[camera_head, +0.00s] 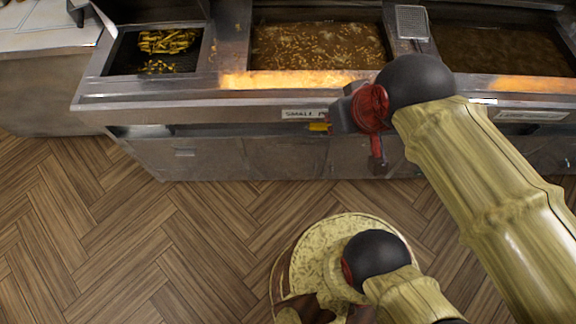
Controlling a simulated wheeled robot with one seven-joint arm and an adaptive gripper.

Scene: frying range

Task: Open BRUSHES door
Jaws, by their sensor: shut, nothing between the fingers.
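The steel frying range (220,108) spans the top of the view, with a row of low cabinet doors under its front ledge. The left door (190,158), a middle door (285,157) and the part seen beside my wrist look closed. No BRUSHES label can be read here, so I cannot tell which door carries it. My gripper (378,164) is small and dark red, pointing down in front of the cabinet fronts. It looks shut and empty. Whether it touches a door cannot be told. My wrist and arm hide part of the fronts to the right.
A label reading "SMALL" (303,114), partly covered, sits on the ledge; another label (530,115) at right is unreadable. A small yellow part (318,127) shows beneath the ledge. Oil vats (318,45) and a chip bin (155,52) lie above. The wooden floor (150,235) is clear.

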